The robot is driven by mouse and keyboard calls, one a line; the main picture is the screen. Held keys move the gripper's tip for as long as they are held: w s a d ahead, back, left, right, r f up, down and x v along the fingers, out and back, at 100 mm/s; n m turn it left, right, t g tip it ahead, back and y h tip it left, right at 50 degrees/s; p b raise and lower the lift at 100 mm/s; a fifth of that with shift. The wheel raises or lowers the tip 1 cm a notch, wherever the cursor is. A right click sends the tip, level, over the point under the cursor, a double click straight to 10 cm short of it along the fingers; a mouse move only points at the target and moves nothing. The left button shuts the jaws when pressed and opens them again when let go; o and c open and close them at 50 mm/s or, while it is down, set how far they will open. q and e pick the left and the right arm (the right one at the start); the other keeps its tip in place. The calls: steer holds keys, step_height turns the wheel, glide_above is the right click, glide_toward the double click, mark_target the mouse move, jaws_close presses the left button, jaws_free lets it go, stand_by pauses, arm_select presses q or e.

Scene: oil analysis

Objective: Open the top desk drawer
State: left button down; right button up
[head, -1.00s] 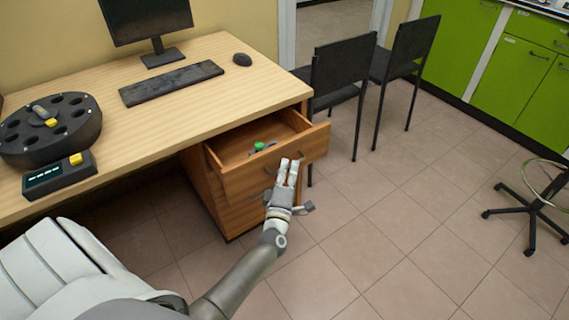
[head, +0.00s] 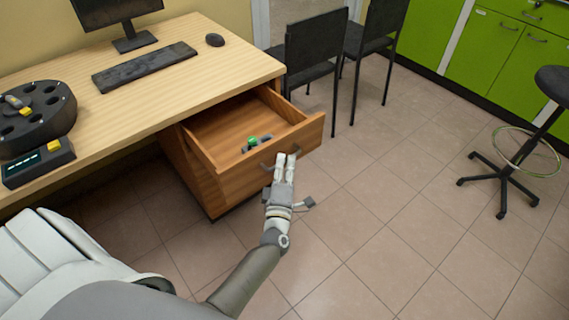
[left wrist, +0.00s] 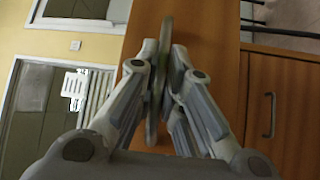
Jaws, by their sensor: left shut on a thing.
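The top desk drawer (head: 242,180) is pulled well out of the wooden desk, with its inside showing in the head view. Its brown front also shows in the left wrist view (left wrist: 215,30). My left gripper (head: 286,157) is at the drawer front, shut on the drawer handle. In the left wrist view the handle (left wrist: 165,60) runs between the two fingers (left wrist: 163,75). The fingers hide part of the handle in the head view. A small item with a green top (head: 252,141) lies in the drawer. My right gripper is not in view.
The desk top (head: 185,90) holds a keyboard (head: 145,67), mouse (head: 215,40), monitor (head: 115,8), round black holder (head: 35,115) and small display box (head: 38,162). Black chairs (head: 315,50) stand beyond the drawer. A stool (head: 505,165) is far right. The floor right of the drawer is clear.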

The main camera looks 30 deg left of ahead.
arm_select(q)
steer(key=c, duration=1.5)
jaws_free()
steer(key=shift+c, duration=0.2)
steer(key=shift+s, duration=0.1)
steer(key=v, duration=1.2)
